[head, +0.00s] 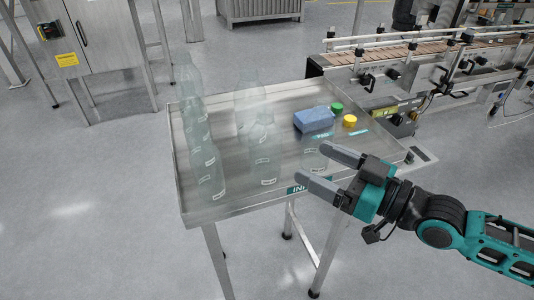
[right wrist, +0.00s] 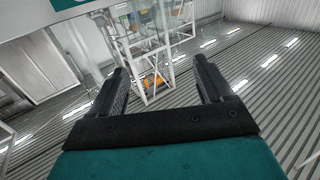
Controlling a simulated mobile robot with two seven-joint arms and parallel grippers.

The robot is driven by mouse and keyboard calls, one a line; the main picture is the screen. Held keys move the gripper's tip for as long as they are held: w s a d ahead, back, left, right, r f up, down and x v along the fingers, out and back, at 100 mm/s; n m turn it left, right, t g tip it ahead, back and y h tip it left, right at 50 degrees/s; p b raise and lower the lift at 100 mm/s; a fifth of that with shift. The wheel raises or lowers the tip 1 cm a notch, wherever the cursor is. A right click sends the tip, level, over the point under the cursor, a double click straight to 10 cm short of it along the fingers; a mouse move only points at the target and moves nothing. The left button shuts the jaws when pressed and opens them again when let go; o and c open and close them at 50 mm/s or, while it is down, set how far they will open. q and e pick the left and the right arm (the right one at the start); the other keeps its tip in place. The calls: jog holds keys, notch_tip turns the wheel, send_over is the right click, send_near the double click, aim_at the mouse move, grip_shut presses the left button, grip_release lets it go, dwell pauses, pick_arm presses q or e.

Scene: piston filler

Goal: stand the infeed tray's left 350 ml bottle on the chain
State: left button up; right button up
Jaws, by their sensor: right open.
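The infeed tray (head: 230,207) is a metal table with clear glass bottles standing on it. One row of bottles runs along its left side, with a front left bottle (head: 212,177). Another group stands in the middle, with a front middle bottle (head: 264,158). A clear bottle (head: 315,152) also stands at the right, partly behind my right gripper's fingers. The labels are too small to read, so I cannot tell which are 350 ml. My right gripper (head: 313,162) is open at the tray's front right. The wrist view shows its spread fingers (right wrist: 160,80). The brown chain (head: 400,54) is at the upper right.
The conveyor's rails and clamps (head: 367,82) rise beyond the tray. A grey cabinet (head: 100,35) stands at the upper left.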

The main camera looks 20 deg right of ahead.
aim_at(265, 139)
jog(key=shift+x, duration=6.1)
jog(key=c, duration=0.8)
